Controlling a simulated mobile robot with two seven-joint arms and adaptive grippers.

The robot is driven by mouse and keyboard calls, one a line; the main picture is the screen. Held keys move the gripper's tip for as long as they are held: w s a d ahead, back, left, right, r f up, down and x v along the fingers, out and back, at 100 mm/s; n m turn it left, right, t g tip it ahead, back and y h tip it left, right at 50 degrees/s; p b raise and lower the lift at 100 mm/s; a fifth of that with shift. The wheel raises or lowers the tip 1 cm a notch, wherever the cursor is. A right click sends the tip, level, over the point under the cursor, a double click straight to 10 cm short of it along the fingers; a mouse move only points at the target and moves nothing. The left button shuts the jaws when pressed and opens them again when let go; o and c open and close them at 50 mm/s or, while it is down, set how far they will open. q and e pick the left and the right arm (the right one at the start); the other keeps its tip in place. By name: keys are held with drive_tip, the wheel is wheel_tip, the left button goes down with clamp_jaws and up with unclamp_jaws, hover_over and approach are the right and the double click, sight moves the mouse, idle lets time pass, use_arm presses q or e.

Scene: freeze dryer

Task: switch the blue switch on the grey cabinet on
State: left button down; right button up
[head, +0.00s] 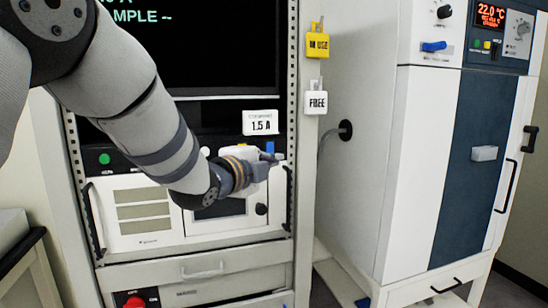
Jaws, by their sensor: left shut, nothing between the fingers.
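My left arm comes in from the left across the rack front. My left gripper (270,160) is shut and empty, pointing right at the panel of the grey rack cabinet (304,215). A small upright blue piece (270,147), which looks like the blue switch, shows just above the fingertips, below a white "1.5 A" label (260,122). Whether the fingers touch it I cannot tell; the gripper hides the panel around it. Another blue lever-like part (434,46) lies horizontally on the upper front of the white cabinet at the right. My right gripper is not in view.
A dark screen (225,55) is above the panel. Yellow "IN USE" (317,44) and white "FREE" (315,102) tags hang on the rack's right post. The white cabinet (365,170) with a dark blue door (470,165) stands at right. A red knob (134,302) is low left.

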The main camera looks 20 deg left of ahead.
sight(270, 148)
use_arm(q)
drive_tip(key=w+a, duration=0.1)
drive_tip(key=w, duration=0.5)
drive_tip(key=shift+w+a+f, duration=0.25)
drive_tip(key=shift+w+f, duration=0.05)
drive_tip(key=shift+f, duration=0.1)
